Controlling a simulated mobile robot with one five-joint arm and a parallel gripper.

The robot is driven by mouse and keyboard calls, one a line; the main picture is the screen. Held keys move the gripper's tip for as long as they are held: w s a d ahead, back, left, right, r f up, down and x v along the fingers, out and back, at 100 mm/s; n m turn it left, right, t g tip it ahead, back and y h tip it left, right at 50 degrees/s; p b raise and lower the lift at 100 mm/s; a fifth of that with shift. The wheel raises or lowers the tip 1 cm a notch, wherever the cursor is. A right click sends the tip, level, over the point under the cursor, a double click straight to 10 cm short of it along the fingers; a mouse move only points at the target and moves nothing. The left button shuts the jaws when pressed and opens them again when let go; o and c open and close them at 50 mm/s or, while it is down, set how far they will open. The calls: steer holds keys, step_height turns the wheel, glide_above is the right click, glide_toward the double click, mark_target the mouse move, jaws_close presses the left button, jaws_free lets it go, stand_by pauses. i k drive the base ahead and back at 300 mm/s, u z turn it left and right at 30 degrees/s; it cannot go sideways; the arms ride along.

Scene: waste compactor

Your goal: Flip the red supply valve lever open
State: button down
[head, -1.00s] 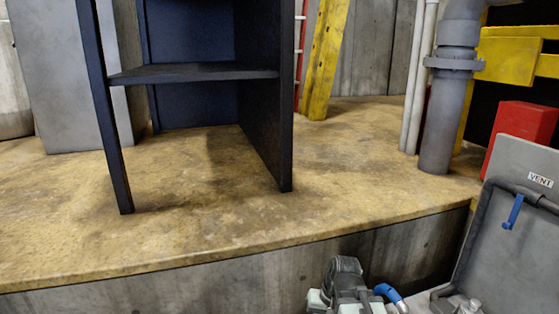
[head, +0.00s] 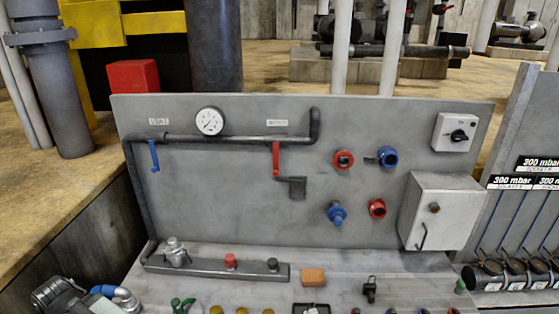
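The red valve lever (head: 276,160) hangs straight down from the dark horizontal pipe (head: 235,139) on the grey upright panel (head: 230,210), in the middle left of the head view. It stands crosswise to the pipe. A small white label (head: 277,123) above it is too small to read. A blue lever (head: 153,155) also hangs down, farther left, under the VENT label (head: 158,121). A round white gauge (head: 209,121) sits on the pipe between the two levers.
Red and blue round fittings (head: 343,160) and a grey box (head: 440,212) are on the panel's right. A worktop (head: 335,260) below holds an orange block (head: 313,276) and several small parts. Space before the red lever looks clear.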

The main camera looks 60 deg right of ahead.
mark_target(275, 146)
steer(key=u, duration=0.1)
steer(key=k, duration=0.6)
steer(key=z, duration=0.05)
steer(key=i, duration=1)
